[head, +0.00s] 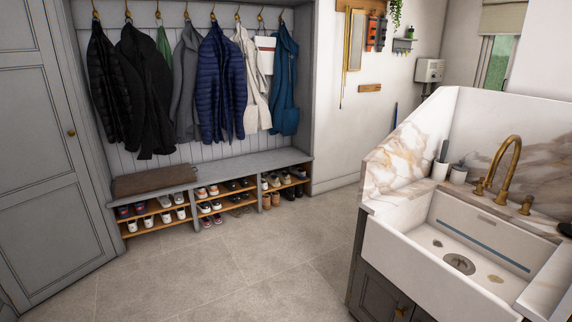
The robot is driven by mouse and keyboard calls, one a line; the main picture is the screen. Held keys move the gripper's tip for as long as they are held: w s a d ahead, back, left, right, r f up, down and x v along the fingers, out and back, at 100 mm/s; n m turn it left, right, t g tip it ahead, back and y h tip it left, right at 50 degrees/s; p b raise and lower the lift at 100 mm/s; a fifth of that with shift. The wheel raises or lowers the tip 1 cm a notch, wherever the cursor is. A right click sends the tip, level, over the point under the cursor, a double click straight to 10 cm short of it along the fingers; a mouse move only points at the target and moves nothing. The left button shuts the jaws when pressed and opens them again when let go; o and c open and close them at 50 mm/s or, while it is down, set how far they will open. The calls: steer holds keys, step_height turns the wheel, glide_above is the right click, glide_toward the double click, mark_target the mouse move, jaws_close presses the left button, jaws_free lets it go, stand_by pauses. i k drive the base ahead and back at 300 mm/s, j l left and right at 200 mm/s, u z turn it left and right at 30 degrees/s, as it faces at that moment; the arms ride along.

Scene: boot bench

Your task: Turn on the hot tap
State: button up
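A brass tap (510,165) with a tall curved spout stands at the back of the white sink at the right of the head view. A small brass handle (479,187) is left of the spout, and another brass handle (526,204) is right of it. I cannot tell from any marking which one is hot. No water stream shows below the spout. The white sink (420,262) has a round drain (459,264) and some brownish stains in its basin. My gripper is not in view.
A dark cabinet (375,292) is below. Open tiled floor (220,270) lies left, before a boot bench (225,168) with hanging coats.

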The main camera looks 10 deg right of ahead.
mark_target(481, 180)
steer(key=i+u, duration=0.35)
steer(key=i, duration=0.95)
steer(key=i+z, duration=0.65)
steer(key=i+l+z, duration=0.1)
steer(key=z, duration=0.35)
steer(key=i+z, duration=0.3)
steer(key=z, duration=0.15)
steer(key=i+z, duration=0.2)
steer(key=z, duration=0.2)
